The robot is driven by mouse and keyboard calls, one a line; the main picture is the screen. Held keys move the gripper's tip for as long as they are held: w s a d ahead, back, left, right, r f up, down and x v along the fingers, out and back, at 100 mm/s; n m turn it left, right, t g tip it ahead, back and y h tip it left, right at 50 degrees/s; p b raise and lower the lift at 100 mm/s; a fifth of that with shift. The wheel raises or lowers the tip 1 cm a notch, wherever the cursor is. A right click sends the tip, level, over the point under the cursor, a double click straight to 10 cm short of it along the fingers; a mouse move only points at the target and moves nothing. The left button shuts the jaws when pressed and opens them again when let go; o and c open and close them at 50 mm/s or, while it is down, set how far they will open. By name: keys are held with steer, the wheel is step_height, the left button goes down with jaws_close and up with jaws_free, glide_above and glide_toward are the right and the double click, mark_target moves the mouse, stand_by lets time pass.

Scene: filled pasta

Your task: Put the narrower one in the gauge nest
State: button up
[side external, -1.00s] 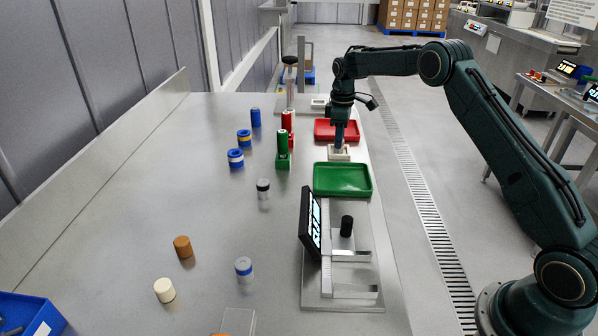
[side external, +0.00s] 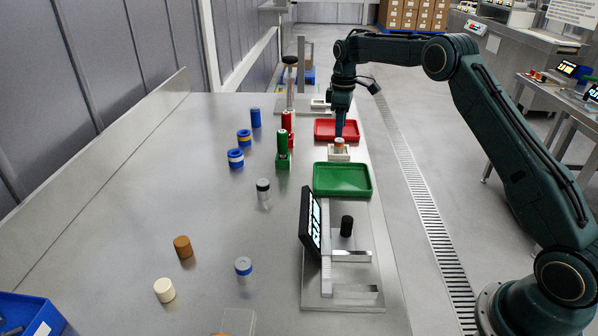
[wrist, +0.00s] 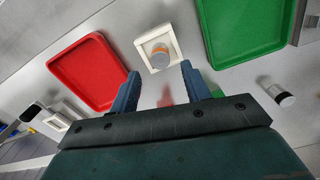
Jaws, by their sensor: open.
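The gauge nest, a white square block (side external: 339,155), sits between the red and green trays. A small cylinder with an orange side and a grey-white top (side external: 339,145) stands in it. The wrist view shows the nest (wrist: 147,42) with the cylinder (wrist: 161,56) inside its square frame. My gripper (side external: 339,134) is above the nest, apart from the cylinder. In the wrist view its two fingers (wrist: 160,80) are spread with nothing between them.
A red tray (side external: 317,130) lies behind the nest and a green tray (side external: 316,188) in front. A gauge stand with a black display (side external: 311,222) holds a black cylinder (side external: 347,226). Several loose cylinders, including a brown one (side external: 183,246) and a cream one (side external: 164,290), stand at left.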

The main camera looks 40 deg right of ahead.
mark_target(339, 141)
step_height(339, 141, up, 8)
stand_by(0.4)
steer(key=shift+f, duration=0.1)
stand_by(0.4)
steer(key=s+a+r+m+t, duration=0.2)
steer(key=s+a+r, duration=0.45)
steer(key=s, duration=0.35)
steer(key=s+a+r+m+t, duration=0.1)
steer(key=s+a+r+m, duration=0.1)
steer(key=s+a+r, duration=0.5)
steer(key=s+a+f+m+t, duration=0.1)
steer(key=s+a+f, duration=0.1)
steer(key=s, duration=1)
steer(key=s+a+f+m+t, duration=0.1)
steer(key=s+f, duration=0.4)
steer(key=s, duration=0.7)
steer(key=shift+s+a+f+m+t, duration=0.15)
steer(key=shift+a+f+m+t, duration=0.15)
steer(key=shift+a+m, duration=0.1)
